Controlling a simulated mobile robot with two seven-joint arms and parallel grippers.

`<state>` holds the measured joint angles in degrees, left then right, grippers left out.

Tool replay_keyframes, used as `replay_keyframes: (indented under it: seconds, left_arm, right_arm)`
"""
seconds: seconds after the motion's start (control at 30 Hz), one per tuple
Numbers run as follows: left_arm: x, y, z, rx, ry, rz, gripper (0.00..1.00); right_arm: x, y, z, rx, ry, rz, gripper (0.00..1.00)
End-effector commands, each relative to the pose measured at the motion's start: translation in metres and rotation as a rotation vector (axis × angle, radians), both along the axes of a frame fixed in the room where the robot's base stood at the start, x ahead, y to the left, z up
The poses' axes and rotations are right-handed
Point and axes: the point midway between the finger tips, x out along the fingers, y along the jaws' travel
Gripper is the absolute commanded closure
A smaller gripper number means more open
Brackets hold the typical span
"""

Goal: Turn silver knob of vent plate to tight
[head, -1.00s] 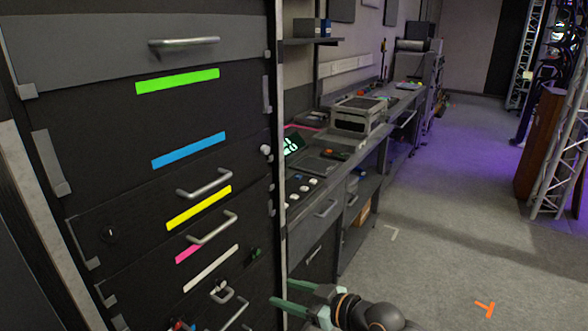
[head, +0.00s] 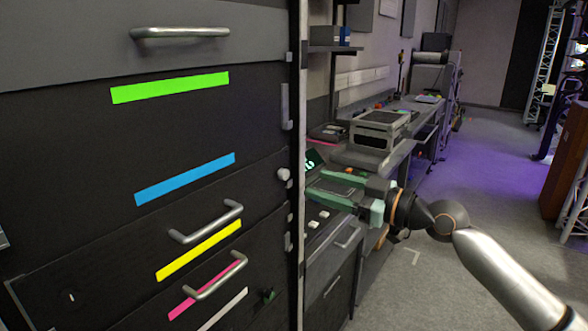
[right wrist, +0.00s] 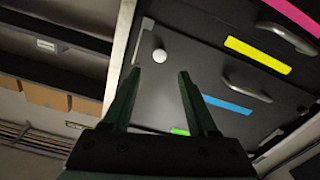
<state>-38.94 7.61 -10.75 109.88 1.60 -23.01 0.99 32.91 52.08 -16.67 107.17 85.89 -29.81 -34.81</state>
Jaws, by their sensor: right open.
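The silver knob (head: 283,174) is a small round pale knob at the right edge of a dark rack panel (head: 90,150), near the right end of a blue strip. It also shows in the right wrist view (right wrist: 159,56), just beyond the gap between my fingertips. My right gripper (head: 315,184), with green fingers, is open and empty, to the right of the knob and apart from it. Its two fingers also show in the right wrist view (right wrist: 159,73), pointing toward the panel. No marking of the knob's setting is readable. My left gripper is not in view.
Drawer handles (head: 206,222) stick out of the rack below the knob. A green strip (head: 170,87) is higher on the rack. A workbench with a grey box unit (head: 378,130) stands behind my right gripper. Open floor (head: 470,200) lies to the right.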

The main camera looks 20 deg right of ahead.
Motion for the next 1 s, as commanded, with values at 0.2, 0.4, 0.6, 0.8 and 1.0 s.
replay_keyframes:
  seconds: [0.2,0.4,0.6,0.8,1.0]
  left_arm:
    - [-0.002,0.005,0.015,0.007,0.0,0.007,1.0]
    - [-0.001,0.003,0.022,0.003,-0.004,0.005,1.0]
    - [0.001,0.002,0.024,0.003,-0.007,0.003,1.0]
    - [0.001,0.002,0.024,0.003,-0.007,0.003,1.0]
    - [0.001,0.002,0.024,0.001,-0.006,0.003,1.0]
  right_arm:
    - [0.035,0.028,0.004,0.005,0.0,0.001,0.41]
    - [0.055,0.043,0.002,0.003,0.001,0.0,0.41]
    - [0.061,0.047,0.0,-0.001,0.001,0.0,0.41]
    - [0.061,0.047,0.0,-0.001,0.001,0.0,0.41]
    - [0.06,0.047,0.0,-0.001,0.001,0.0,0.62]
